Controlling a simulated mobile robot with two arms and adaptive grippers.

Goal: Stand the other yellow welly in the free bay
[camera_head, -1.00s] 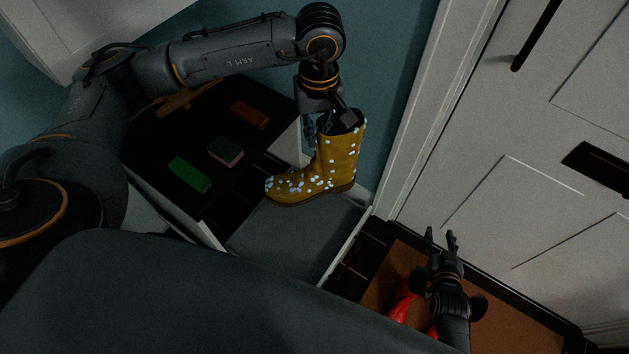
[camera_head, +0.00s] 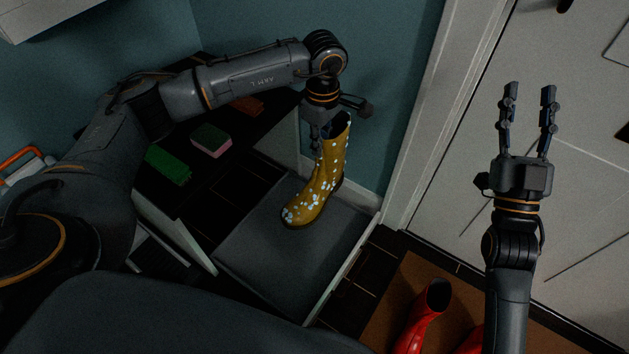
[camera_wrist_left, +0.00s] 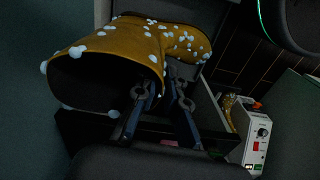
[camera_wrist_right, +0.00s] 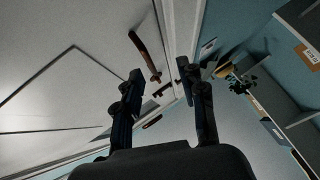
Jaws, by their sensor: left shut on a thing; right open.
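The yellow welly (camera_head: 322,180) with pale spots is in my left gripper (camera_head: 320,138), which is shut on the upper part of its shaft. The welly leans, with its toe towards the lower left, over a grey-floored bay (camera_head: 255,245) with pale edges. I cannot tell whether its sole touches the floor. In the left wrist view the welly (camera_wrist_left: 115,48) lies across the top, its dark opening facing me, with the left gripper's fingers (camera_wrist_left: 160,92) at its shaft. My right gripper (camera_head: 531,90) is open and empty in front of the white door; it also shows in the right wrist view (camera_wrist_right: 163,72).
Red wellies (camera_head: 422,318) stand on a brown mat (camera_head: 395,300) at lower right. The white door (camera_head: 460,130) fills the right.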

